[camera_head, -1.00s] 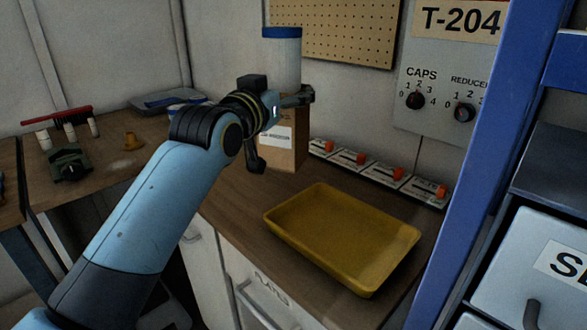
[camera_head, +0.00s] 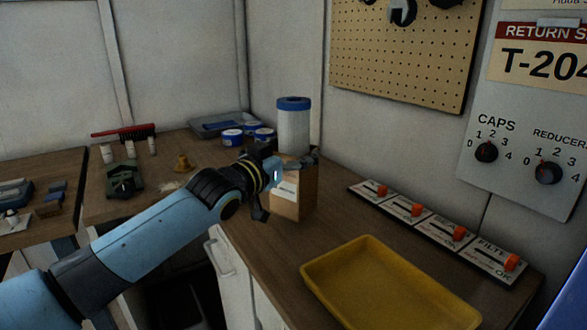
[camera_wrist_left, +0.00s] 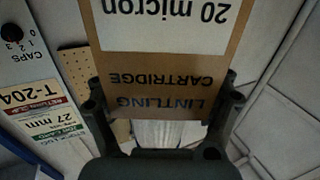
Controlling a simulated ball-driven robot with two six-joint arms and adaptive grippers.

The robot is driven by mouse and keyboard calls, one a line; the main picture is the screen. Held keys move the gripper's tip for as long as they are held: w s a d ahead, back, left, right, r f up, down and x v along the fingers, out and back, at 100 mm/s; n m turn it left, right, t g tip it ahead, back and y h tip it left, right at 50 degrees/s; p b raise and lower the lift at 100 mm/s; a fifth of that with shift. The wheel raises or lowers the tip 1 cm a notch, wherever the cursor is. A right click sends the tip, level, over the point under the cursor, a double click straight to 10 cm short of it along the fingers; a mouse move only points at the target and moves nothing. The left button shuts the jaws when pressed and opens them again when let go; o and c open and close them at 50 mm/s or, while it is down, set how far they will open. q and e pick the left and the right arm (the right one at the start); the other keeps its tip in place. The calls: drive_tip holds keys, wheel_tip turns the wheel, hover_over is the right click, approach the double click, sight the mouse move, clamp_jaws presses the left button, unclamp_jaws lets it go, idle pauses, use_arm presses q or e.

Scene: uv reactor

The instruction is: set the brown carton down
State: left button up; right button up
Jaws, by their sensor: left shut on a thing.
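The brown carton (camera_head: 293,202) is upright at the back of the wooden counter, with a white label on its front. My left gripper (camera_head: 281,184) is shut on its upper part, coming in from the left. The carton's base is at or very near the counter top; I cannot tell whether it touches. In the left wrist view the carton (camera_wrist_left: 160,62) fills the space between the gripper's fingers (camera_wrist_left: 164,98), its printing upside down: "LINTLING CARTRIDGE" and "20 micron". My right gripper is not in view.
A white cylinder with a blue cap (camera_head: 293,130) stands just behind the carton. A yellow tray (camera_head: 390,290) lies at the front right. A row of orange-knobbed switches (camera_head: 432,228) runs along the wall. Blue-lidded tubs (camera_head: 233,138) and a brown cone (camera_head: 184,163) are to the left.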

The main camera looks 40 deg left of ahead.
use_arm(q)
drive_tip(key=shift+a+f, duration=0.1)
drive_tip(key=shift+f, duration=0.1)
wheel_tip(320, 180, down, 4)
drive_tip(key=shift+r+b, duration=0.15)
drive_tip(key=shift+b, duration=0.45)
drive_tip(key=o, duration=1.4)
